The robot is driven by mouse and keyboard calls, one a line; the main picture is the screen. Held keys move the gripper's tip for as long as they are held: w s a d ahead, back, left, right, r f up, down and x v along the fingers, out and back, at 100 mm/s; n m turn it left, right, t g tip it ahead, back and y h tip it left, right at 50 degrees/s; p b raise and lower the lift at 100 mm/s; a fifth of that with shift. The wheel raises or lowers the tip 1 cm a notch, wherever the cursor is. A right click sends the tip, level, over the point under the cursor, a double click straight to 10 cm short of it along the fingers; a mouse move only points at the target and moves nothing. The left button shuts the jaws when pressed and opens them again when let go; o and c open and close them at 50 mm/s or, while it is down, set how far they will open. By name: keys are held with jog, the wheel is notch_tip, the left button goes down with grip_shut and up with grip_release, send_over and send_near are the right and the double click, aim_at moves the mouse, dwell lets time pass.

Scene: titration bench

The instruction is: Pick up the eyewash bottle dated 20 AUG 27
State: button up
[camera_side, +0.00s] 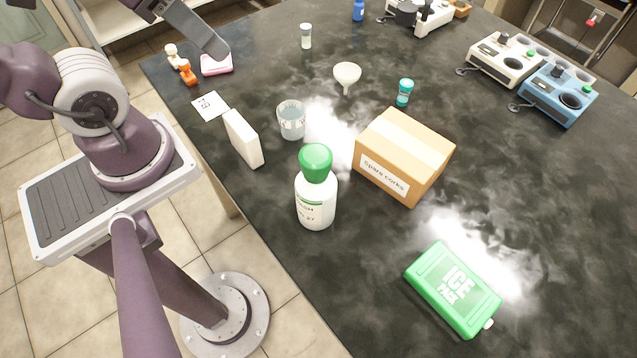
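A white eyewash bottle (316,203) with a green cap stands upright on the dark bench, in front of the carton. Its label is turned partly away; I can read the ends of the lines, "SH" and "27", but not the full date. My gripper (212,42) is at the top left, a grey end above the bench near the pink dish, well apart from the bottle. Its fingers cannot be made out, so its opening cannot be told.
A "Spare Corks" carton (405,158) stands right of the bottle. A white box (243,139) and a beaker (291,121) stand behind it. A funnel (347,75) and a teal-capped vial (404,93) are farther back.

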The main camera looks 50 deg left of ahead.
aim_at(308, 152)
jog(key=o, duration=1)
jog(key=w+d+f+m+g, duration=0.1)
jog(key=d+f+m+g, duration=0.1)
jog(key=d+f+m, duration=0.2)
jog(key=w+d+f+m+g, duration=0.1)
jog(key=d+f+m, duration=0.3)
jog(key=m, duration=0.6)
jog(key=w+d+f+m+g, duration=0.2)
jog(key=d+f+m, duration=0.3)
jog(key=d+m, duration=0.1)
jog(key=shift+w+d+m+g, duration=0.3)
jog(key=shift+w+m, duration=0.05)
jog(key=shift+m, duration=0.15)
jog(key=f, duration=0.4)
jog(key=d+f, duration=0.1)
jog(key=f, duration=0.2)
jog(key=shift+w, duration=0.3)
